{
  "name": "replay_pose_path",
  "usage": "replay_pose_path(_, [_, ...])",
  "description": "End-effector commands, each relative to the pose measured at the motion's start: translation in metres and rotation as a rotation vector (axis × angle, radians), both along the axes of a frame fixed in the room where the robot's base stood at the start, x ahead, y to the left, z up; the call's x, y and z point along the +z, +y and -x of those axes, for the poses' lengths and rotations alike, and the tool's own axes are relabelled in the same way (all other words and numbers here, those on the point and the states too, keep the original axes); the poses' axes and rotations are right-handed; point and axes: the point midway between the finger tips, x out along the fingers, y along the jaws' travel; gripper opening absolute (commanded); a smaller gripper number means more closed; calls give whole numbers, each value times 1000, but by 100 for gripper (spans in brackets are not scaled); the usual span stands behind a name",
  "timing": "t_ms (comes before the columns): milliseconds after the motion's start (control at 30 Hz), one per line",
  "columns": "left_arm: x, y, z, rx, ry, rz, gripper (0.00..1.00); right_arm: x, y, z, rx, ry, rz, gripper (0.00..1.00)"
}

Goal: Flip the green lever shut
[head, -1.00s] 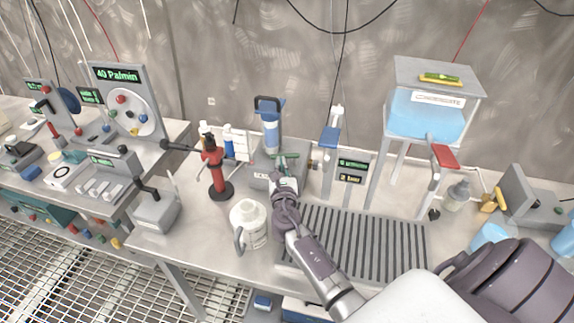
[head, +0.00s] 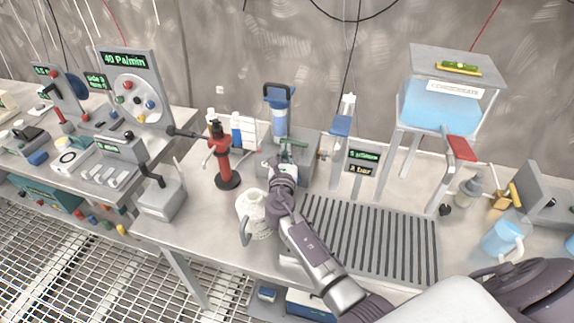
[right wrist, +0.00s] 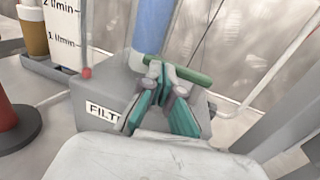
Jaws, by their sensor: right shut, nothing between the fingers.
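The green lever (head: 293,143) is a short bar on the grey filter box (head: 310,173), in front of the blue-topped filter cylinder (head: 280,122). In the right wrist view the lever (right wrist: 190,74) lies roughly crosswise just beyond my fingertips. My right gripper (head: 287,160) is shut and empty, with its tips (right wrist: 165,80) at or very near the lever; I cannot tell if they touch. In the head view the gripper partly hides the box front. My left gripper is in neither view.
A white jug (head: 252,212) stands close left of my right forearm. A red stand (head: 222,160) is left of the filter box. A ribbed drain tray (head: 370,240) lies to the right. A tank with a red lever (head: 461,148) stands behind it.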

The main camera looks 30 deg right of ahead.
Motion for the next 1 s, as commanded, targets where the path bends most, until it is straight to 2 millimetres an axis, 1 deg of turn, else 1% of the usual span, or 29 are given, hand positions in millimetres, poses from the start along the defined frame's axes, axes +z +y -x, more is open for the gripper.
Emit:
replay_pose_path(300, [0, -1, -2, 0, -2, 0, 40, -1, 32, 58, 1, 1, -3, 0])
replay_pose_path(400, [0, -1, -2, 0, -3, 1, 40, -1, 42, 74, 0, 1, -3, 0])
replay_pose_path(500, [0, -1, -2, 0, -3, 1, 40, 0, 49, 87, 0, -1, -3, 0])
replay_pose_path(600, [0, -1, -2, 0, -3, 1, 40, 0, 54, 95, -1, -1, -2, 0])
replay_pose_path(700, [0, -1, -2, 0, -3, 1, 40, 1, 55, 98, -1, -2, -1, 0])
replay_pose_path(1000, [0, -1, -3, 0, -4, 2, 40, 1, 56, 99, -1, -2, -1, 0])
